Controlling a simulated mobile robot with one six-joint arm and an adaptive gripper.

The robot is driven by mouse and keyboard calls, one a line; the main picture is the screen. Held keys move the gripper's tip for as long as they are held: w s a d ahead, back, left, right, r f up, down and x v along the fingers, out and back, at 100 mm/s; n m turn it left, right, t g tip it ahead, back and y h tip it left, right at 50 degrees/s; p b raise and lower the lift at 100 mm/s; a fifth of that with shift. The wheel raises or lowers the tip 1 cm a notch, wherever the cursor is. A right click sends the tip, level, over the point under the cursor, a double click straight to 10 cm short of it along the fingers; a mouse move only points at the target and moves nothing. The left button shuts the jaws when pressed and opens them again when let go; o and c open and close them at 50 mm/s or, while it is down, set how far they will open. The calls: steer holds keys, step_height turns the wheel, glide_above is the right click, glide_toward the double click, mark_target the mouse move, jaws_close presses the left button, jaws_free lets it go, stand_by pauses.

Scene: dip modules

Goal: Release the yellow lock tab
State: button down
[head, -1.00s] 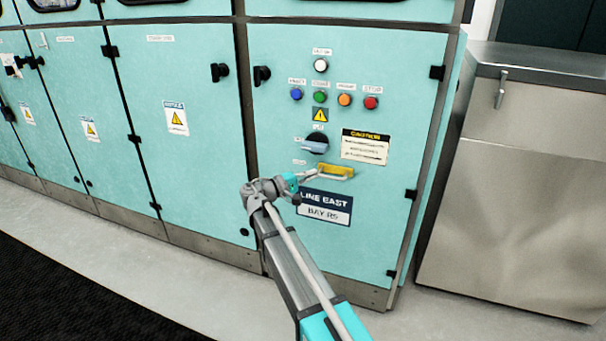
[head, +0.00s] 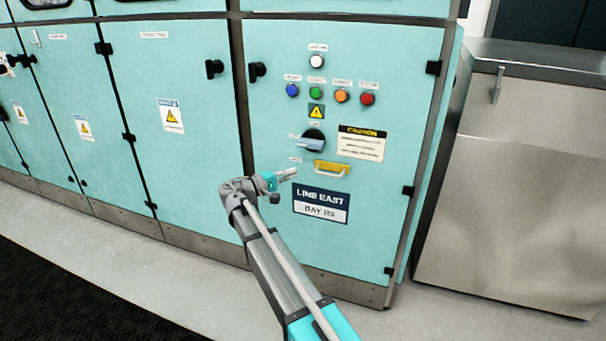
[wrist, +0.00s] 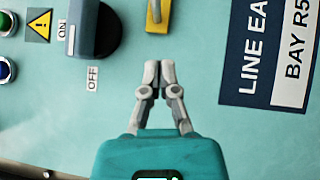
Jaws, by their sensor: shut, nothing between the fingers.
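The yellow lock tab (head: 333,167) sits on the teal cabinet door, below the dark rotary switch (head: 313,140) and above the LINE EAST sign. In the head view, my gripper (head: 294,173) is just left of the tab, with a gap between them. The fingers are shut and empty. In the wrist view, the gripper (wrist: 160,72) points up the picture toward the tab (wrist: 158,16), which is cut by the top edge. The fingertips are apart from it. The rotary switch (wrist: 94,28) shows at upper left, between ON and OFF labels.
A row of blue, green, orange and red buttons (head: 329,94) and a white one (head: 317,61) lie above. A caution plate (head: 361,143) is to the right of the switch. The LINE EAST sign (head: 321,204) is below the tab. A steel cabinet (head: 520,190) stands at right.

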steer(key=r+v, duration=0.1)
steer(key=v, duration=0.7)
steer(key=shift+s+a+f+b, duration=0.2)
steer(key=shift+a+f+b, duration=0.1)
steer(key=shift+f+b, duration=0.15)
steer(key=shift+d, duration=0.1)
steer(key=s+d+f+m+g+y+p, duration=0.1)
steer(key=s+d+f+g+y+p, duration=0.2)
steer(key=d, duration=0.7)
steer(key=s+d+f+m+g+y+p, duration=0.1)
steer(key=s+d+f+g+y+p, duration=0.2)
steer(key=d, duration=0.7)
steer(key=s+d+f+m+g+y+p, duration=0.25)
steer(key=s+d+y, duration=0.2)
steer(key=s, duration=0.45)
steer(key=s+d+f+m+g+y+p, duration=0.1)
steer(key=s+d+m+y+p, duration=0.2)
steer(key=s+y, duration=0.45)
step_height(320, 180, up, 38)
steer(key=s+h+p, duration=0.1)
steer(key=p, duration=3.6)
steer(key=shift+d+f+n, duration=0.15)
steer(key=shift+f+n, duration=0.05)
steer(key=shift+n, duration=0.15)
